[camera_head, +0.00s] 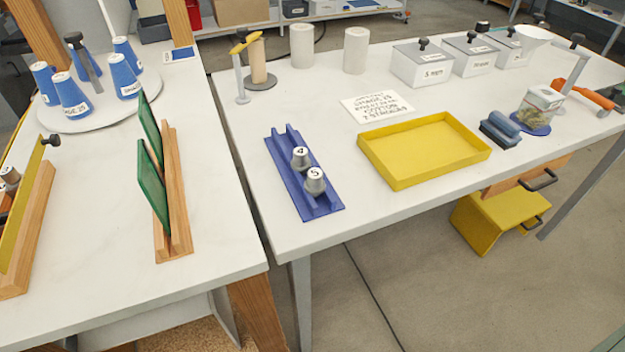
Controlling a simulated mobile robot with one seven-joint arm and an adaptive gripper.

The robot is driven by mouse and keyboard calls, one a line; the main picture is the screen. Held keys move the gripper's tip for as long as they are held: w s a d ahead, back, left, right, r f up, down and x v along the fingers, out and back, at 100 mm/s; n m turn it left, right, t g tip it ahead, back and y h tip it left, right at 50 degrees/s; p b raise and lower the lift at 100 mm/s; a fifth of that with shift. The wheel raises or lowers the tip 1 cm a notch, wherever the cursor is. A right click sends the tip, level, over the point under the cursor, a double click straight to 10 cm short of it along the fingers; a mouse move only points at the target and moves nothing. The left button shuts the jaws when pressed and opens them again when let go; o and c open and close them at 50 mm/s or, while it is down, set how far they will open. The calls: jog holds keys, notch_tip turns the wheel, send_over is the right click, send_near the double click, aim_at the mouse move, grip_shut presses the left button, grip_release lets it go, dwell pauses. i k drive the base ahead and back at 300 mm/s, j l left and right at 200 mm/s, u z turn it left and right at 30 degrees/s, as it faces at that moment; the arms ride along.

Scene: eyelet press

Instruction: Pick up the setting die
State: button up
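Two small grey knob-shaped pieces stand upright in a blue grooved rack (283,155) near the front left of the right-hand table. The farther piece (300,158) has a white top that seems to read 4. The nearer piece (315,181) has a white top that seems to read 5. They look like setting dies, but no label names them so, and I cannot tell which one is meant. Their lower ends are hidden in the rack. My gripper is not in view.
A yellow tray (424,178) lies right of the rack, behind it a handwritten card (377,107). Lidded grey boxes (422,64) stand at the back. Green panels in a wooden stand (171,190) rise on the left table. The table is clear around the rack.

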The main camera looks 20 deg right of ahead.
aim_at(314, 185)
jog(key=k+z, duration=0.25)
jog(key=k+l+z, duration=0.25)
jog(key=k, duration=0.15)
jog(key=j+z, duration=0.15)
jog(key=z, duration=0.25)
jog(key=j+z, duration=0.15)
jog(key=z, duration=0.3)
jog(key=j+z, duration=0.15)
jog(key=z, duration=0.25)
jog(key=k+j, duration=0.1)
jog(key=j, duration=0.25)
jog(key=k+j, duration=0.1)
jog(key=j, duration=0.25)
jog(key=k+j, duration=0.1)
jog(key=j, duration=0.3)
jog(key=i+j, duration=0.25)
jog(key=i, duration=0.2)
